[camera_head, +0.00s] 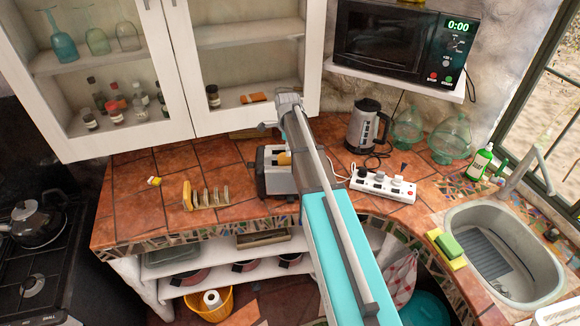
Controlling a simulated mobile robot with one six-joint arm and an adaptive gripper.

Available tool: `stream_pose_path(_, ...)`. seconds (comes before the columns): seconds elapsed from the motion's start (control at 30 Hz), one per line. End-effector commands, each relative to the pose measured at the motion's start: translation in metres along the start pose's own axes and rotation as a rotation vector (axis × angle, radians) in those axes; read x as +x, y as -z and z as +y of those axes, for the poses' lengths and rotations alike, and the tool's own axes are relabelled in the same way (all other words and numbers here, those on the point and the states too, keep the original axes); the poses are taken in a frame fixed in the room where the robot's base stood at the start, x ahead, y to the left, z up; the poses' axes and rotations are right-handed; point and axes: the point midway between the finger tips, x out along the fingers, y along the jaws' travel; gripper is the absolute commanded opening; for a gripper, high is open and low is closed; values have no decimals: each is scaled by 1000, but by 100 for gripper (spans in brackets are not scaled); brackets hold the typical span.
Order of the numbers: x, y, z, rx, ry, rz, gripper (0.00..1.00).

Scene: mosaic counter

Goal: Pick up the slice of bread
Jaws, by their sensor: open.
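A toast rack (212,198) stands on the tiled counter, with a golden-brown slice of bread (187,195) upright at its left end. A silver toaster (272,180) stands to the right, with what looks like another slice of bread (284,158) showing at its top, partly hidden by my arm. My arm reaches up from the lower right, past the toaster. My gripper (266,126) shows only as a small grey part at the arm's far end, above and behind the toaster. It is open and apart from the bread; its fingers are hard to make out.
A power strip (383,186) and a kettle (368,128) stand right of the toaster. A small yellow item (154,181) lies left of the rack. The glass-front cabinet (190,60) hangs close above my gripper. Counter left of the rack is mostly clear.

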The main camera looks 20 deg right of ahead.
Motion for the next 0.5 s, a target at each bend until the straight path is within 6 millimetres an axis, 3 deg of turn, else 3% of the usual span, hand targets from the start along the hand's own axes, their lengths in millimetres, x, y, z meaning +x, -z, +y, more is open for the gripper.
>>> stream_pose_path(0.5, 5, 0, 0, 0, 0, 0, 61)
